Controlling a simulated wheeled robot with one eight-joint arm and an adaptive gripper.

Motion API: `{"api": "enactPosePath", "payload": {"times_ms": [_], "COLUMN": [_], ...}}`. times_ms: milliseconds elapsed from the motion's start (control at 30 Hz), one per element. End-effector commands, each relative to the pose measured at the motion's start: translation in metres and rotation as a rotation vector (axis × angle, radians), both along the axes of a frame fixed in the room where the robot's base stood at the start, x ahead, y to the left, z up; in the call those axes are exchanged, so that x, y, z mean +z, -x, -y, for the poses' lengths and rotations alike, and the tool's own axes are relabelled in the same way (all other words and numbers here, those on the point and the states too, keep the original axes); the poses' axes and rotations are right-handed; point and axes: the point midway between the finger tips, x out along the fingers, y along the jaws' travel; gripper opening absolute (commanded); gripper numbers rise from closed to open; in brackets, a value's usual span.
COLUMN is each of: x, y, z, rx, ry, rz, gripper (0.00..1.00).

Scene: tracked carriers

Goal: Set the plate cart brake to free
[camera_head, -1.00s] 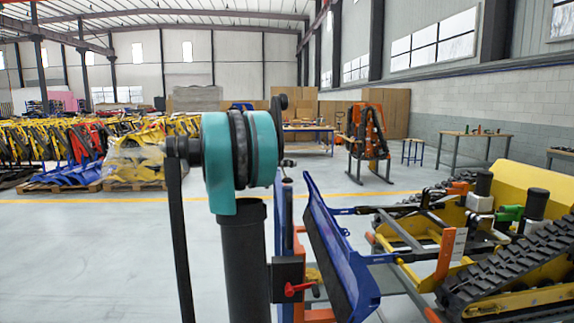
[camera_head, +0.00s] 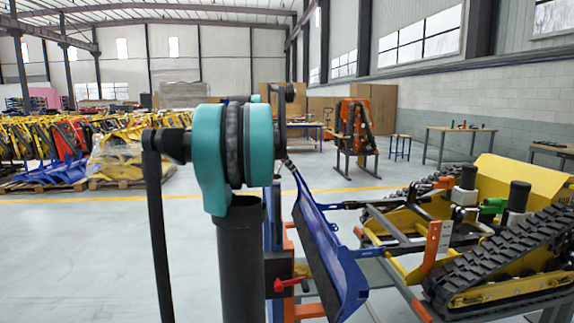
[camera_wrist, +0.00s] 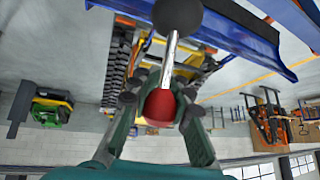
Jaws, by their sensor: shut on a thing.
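In the wrist view my gripper (camera_wrist: 160,98) is shut on a red knob (camera_wrist: 160,108). A bright metal rod runs from the knob to a dark round end (camera_wrist: 178,14). This looks like a lever, but I cannot read its brake setting. In the head view my teal and black arm hides the gripper and most of this lever. Another red handle (camera_head: 290,284) sits on a dark block on an orange and blue upright, beside a tilted blue plate (camera_head: 325,250). I cannot tell for certain which frame is the plate cart.
A yellow tracked carrier (camera_head: 500,275) stands close on the right, its black tracks near the blue plate. An orange stand (camera_head: 358,138) and workbenches (camera_head: 455,130) stand farther back. Rows of yellow machines (camera_head: 60,140) fill the far left.

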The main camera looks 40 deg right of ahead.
Motion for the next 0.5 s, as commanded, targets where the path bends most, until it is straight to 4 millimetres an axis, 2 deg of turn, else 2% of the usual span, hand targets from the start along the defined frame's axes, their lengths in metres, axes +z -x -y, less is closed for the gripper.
{"api": "enactPosePath", "payload": {"times_ms": [500], "x": [-0.0052], "y": [0.0018], "z": [0.0034], "rx": [0.0], "ry": [-0.079], "rz": [0.049], "gripper": [0.0]}}
